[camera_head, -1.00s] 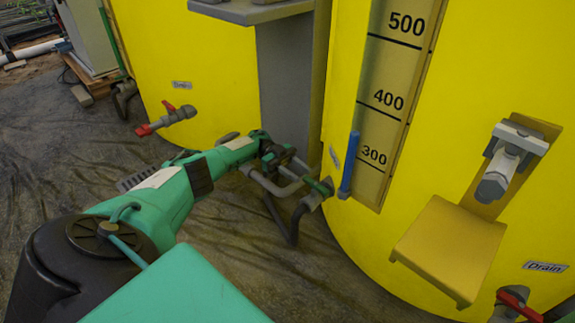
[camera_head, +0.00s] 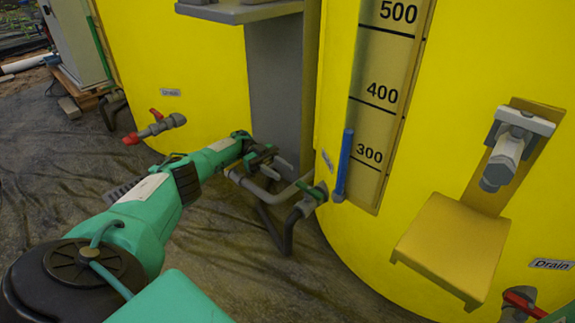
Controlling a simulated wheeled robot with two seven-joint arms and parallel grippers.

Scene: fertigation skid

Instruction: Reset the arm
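My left arm (camera_head: 140,220), green and black, reaches in from the lower left toward the gap between two yellow tanks. Its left gripper (camera_head: 268,160) is at the far end, small and dark, in front of the grey post and close to the grey pipes. The finger gap is too small to make out, and I cannot tell whether it touches the pipes. No held thing is visible in it. My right gripper is not in view.
The left yellow tank (camera_head: 190,70) has a red-handled drain valve (camera_head: 155,128). A grey post (camera_head: 277,95) stands between them. Dark ground sheeting (camera_head: 50,180) is clear at left.

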